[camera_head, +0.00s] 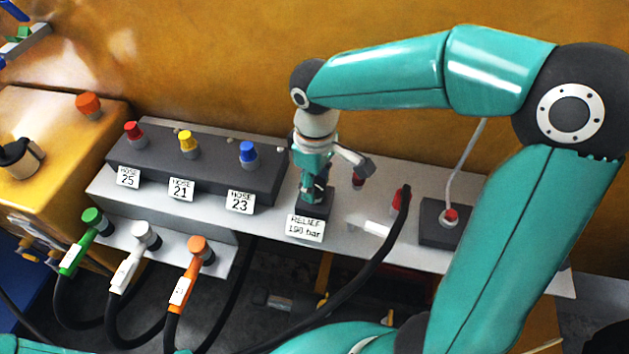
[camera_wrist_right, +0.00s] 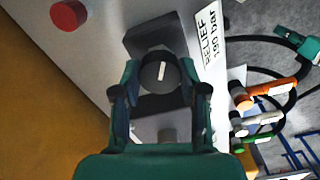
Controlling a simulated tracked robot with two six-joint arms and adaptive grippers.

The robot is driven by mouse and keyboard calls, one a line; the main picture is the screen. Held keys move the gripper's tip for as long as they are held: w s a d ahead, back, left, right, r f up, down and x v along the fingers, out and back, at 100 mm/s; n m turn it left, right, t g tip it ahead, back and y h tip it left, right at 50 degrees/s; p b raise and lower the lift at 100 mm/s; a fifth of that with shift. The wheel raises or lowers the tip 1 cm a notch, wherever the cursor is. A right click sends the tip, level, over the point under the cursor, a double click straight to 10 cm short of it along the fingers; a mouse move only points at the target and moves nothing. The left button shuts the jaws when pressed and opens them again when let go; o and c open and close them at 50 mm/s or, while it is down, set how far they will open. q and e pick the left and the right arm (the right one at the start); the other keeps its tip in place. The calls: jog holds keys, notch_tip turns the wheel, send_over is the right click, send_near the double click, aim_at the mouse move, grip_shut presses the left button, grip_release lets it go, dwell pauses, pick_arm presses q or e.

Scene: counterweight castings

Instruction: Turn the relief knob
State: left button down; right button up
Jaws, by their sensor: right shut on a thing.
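The relief knob (camera_wrist_right: 160,72) is a round dark knob with a white pointer line, on a dark block (camera_wrist_right: 150,38). A "RELIEF 190 bar" label (camera_head: 306,228) stands at the front of the block. My right gripper (camera_head: 312,188) points down at the knob from above. In the right wrist view its two fingers (camera_wrist_right: 160,90) are on either side of the knob, shut on it. In the head view the gripper hides most of the knob.
Ports with red (camera_head: 134,132), yellow (camera_head: 187,142) and blue (camera_head: 248,152) caps stand on a dark block at left, with hose labels. Green (camera_head: 90,222), white (camera_head: 146,236) and orange (camera_head: 200,250) hose couplings hang in front. A black hose (camera_head: 385,245) crosses the panel right of the knob.

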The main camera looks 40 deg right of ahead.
aim_at(315, 185)
jog(key=o, duration=1.1)
jog(key=shift+o, duration=0.2)
jog(key=shift+r, duration=0.15)
notch_tip(315, 185, up, 12)
jog(key=shift+f, duration=0.2)
